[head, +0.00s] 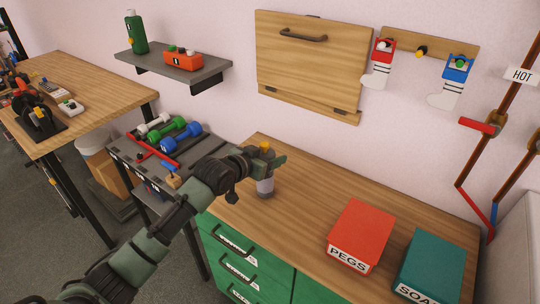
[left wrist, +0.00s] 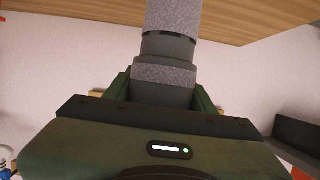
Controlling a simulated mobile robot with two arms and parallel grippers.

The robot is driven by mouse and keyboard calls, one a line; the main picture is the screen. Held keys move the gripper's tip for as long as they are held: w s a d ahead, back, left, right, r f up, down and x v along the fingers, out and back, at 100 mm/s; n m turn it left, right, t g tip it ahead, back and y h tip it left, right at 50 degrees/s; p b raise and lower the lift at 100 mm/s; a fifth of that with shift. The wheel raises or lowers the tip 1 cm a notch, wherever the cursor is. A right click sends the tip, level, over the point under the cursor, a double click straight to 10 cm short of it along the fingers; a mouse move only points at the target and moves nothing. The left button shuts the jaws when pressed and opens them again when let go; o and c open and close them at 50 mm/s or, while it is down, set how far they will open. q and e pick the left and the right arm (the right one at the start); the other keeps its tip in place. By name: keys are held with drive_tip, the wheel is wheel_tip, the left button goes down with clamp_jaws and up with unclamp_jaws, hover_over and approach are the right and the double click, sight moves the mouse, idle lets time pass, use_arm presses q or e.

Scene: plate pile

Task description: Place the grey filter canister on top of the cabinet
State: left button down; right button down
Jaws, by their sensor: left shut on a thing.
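The grey filter canister (head: 265,187) is upright at the left end of the wooden cabinet top (head: 300,201). My left gripper (head: 268,163) is shut around its upper part. A small orange piece (head: 265,147) shows just above the gripper. In the left wrist view the canister (left wrist: 174,48) has speckled grey bands and darker smooth bands, and sits between the green fingers (left wrist: 163,95). Its lower end overlaps the wooden surface there; I cannot tell whether it touches. The gripper hides part of the canister. My right gripper is not in view.
A red PEGS box (head: 362,232) and a teal SOAP box (head: 430,262) stand at the cabinet's right. The top between canister and red box is clear. A dumbbell rack (head: 150,158) stands left, below a wall shelf (head: 205,75). A hinged wooden panel (head: 310,60) is above.

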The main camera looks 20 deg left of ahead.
use_arm(q)
drive_tip(key=shift+f, duration=0.1)
drive_tip(key=c, duration=0.5)
unclamp_jaws()
drive_tip(key=shift+f, duration=0.1)
drive_tip(key=b+v, duration=0.1)
drive_tip(key=v, duration=1.1)
